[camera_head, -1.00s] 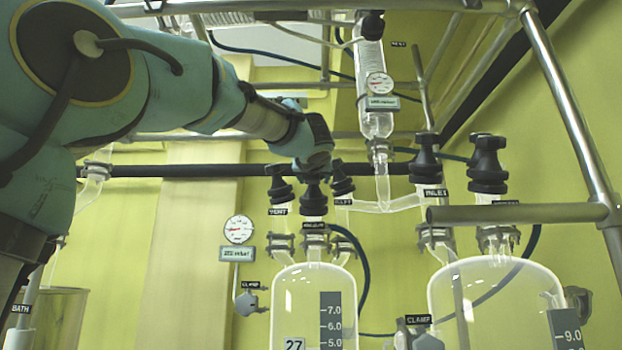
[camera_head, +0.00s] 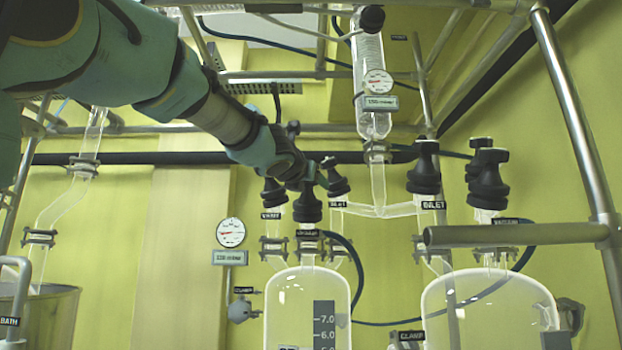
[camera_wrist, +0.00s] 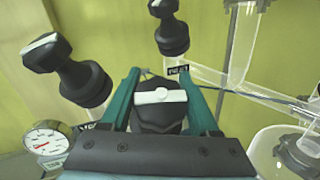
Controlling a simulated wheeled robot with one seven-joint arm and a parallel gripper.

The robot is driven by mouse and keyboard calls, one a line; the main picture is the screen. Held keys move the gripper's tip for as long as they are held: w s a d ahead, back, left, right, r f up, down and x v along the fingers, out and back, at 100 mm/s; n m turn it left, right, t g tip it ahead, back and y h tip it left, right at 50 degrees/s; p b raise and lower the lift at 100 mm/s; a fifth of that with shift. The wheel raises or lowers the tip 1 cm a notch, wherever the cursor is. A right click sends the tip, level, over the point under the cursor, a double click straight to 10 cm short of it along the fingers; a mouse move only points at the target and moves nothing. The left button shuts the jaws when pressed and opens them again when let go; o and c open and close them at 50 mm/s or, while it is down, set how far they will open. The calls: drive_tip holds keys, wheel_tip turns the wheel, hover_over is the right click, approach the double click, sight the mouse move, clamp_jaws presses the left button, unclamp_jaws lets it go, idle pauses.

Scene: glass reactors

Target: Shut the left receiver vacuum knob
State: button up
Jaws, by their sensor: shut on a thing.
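The left receiver (camera_head: 303,300) is a clear glass vessel with three black knobs on top. Its vacuum knob (camera_head: 307,207) is the middle one, above a dark label. My gripper (camera_head: 311,181) comes from the upper left and is shut on this knob. In the wrist view my gripper (camera_wrist: 160,82) has a teal finger on each side of the black vacuum knob (camera_wrist: 157,119). The white bar on its top lies nearly crosswise between the fingers. The knob's lower part is hidden by the gripper body.
The vent knob (camera_head: 273,193) and inlet knob (camera_head: 335,179) stand close on either side. A glass column (camera_head: 372,120) with a gauge hangs behind right. A wall gauge (camera_head: 231,232) is at left. The right vessel (camera_head: 490,312) and metal frame tubes (camera_head: 515,233) lie to the right.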

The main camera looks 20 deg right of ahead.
drive_tip(key=shift+m+p, duration=0.3)
drive_tip(key=shift+p, duration=0.25)
drive_tip(key=shift+s+d+r+m+g+h+p, duration=0.1)
drive_tip(key=shift+m+g+h+p, duration=0.45)
drive_tip(key=shift+p, duration=0.5)
drive_tip(key=shift+d+m+g+h+p, duration=0.1)
drive_tip(key=shift+m+g+h+p, duration=0.25)
drive_tip(key=shift+m+g+p, duration=0.55)
